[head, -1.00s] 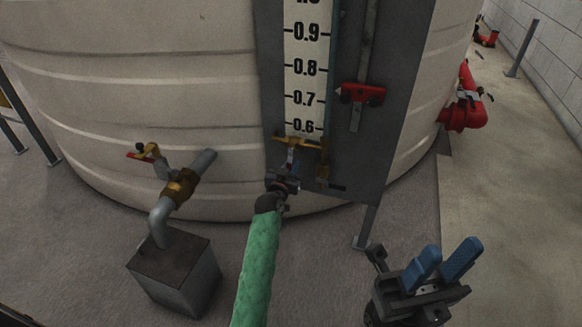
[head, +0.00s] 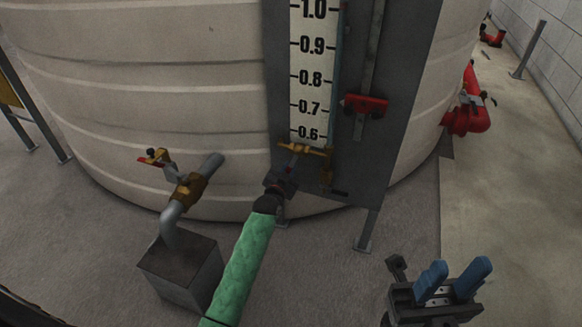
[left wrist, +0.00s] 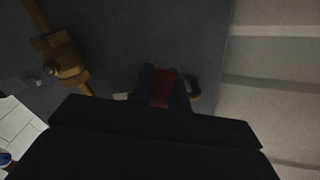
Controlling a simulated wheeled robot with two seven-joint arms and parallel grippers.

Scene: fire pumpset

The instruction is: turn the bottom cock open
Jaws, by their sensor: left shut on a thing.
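The brass bottom cock (head: 305,149) sits at the foot of the level gauge (head: 310,80), just below the 0.6 mark. My left gripper (head: 294,162) reaches up to it from below at the end of the green-sleeved arm. In the left wrist view, its dark fingers are shut on a red handle (left wrist: 163,88), which they partly hide. A brass fitting (left wrist: 66,62) shows to the left there. My right gripper (head: 455,284) has blue fingers standing apart with nothing between them, at the lower right, away from the cock.
The large pale tank (head: 170,90) stands behind the dark gauge board (head: 397,100). A grey pipe with a brass valve (head: 188,187) rises from a grey block (head: 182,272) at left. A red slider (head: 364,104) is on the board.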

